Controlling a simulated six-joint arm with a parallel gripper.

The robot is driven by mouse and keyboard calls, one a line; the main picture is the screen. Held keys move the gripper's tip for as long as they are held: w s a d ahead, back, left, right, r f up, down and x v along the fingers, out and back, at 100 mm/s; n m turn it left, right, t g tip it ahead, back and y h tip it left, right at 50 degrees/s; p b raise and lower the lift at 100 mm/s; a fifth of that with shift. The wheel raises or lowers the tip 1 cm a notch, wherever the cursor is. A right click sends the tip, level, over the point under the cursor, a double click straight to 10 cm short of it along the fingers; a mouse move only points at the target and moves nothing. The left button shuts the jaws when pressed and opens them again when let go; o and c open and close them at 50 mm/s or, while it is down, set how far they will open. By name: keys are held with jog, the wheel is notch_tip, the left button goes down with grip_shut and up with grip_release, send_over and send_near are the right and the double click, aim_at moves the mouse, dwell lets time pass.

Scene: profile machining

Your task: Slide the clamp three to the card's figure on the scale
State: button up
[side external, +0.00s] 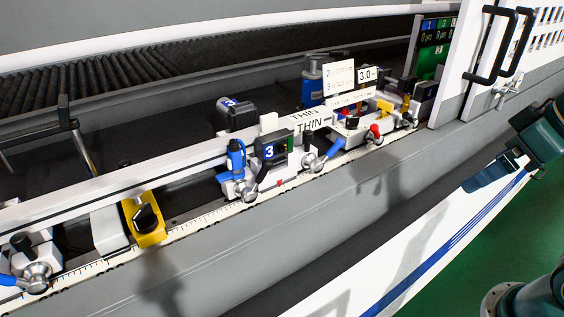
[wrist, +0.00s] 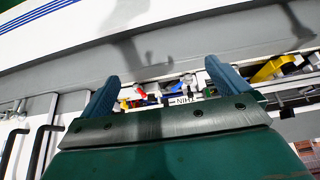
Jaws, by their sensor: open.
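Clamp three (side external: 268,158) is a grey-white block with a dark housing marked "3" and a blue-topped handle, on the rail in the middle of the side view. A small red mark shows at its foot beside the scale (side external: 205,220), a white ruled strip along the rail's front edge. White cards (side external: 340,77) stand behind the rail, right of the clamp; one reads "3.0" (side external: 367,75), the rest is too small to read. My gripper (wrist: 160,85) is open and empty, its two blue fingers apart in the wrist view. In the side view it is at the far right, well away from the clamp.
A yellow block with a black knob (side external: 147,218) and another clamp (side external: 35,262) are at the left. A red-knobbed clamp (side external: 375,133) is right of clamp three. A "THIN" plate (side external: 311,120) lies between them. Black door handles (side external: 505,40) project at upper right.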

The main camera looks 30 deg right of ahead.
jog(key=shift+c, duration=0.4)
jog(key=c, duration=0.4)
jog(key=shift+w+r, duration=0.4)
jog(key=c, duration=0.7)
jog(key=shift+n+g, duration=0.6)
jog(key=shift+g, duration=0.1)
jog(key=w+r, duration=0.4)
jog(key=w, duration=0.1)
jog(key=w+r, duration=0.2)
jog(key=w, duration=0.1)
jog(key=shift+w+a+r, duration=0.15)
jog(key=shift+w+a, duration=0.1)
jog(key=shift+a, duration=0.15)
jog(key=c, duration=0.3)
jog(key=w+a+r+n+g, duration=0.1)
jog(key=w+a, duration=0.1)
jog(key=w, duration=0.7)
jog(key=w+a+r+n+g, duration=0.1)
jog(key=w+r+g, duration=0.1)
jog(key=w, duration=0.7)
jog(key=shift+c, duration=0.2)
jog(key=w+a+f+n+g, duration=0.1)
jog(key=w+a+f, duration=0.1)
jog(key=w+f, duration=0.3)
jog(key=w, duration=0.4)
jog(key=shift+w+a, duration=0.25)
jog(key=shift+a, duration=0.15)
jog(key=shift+f, duration=0.25)
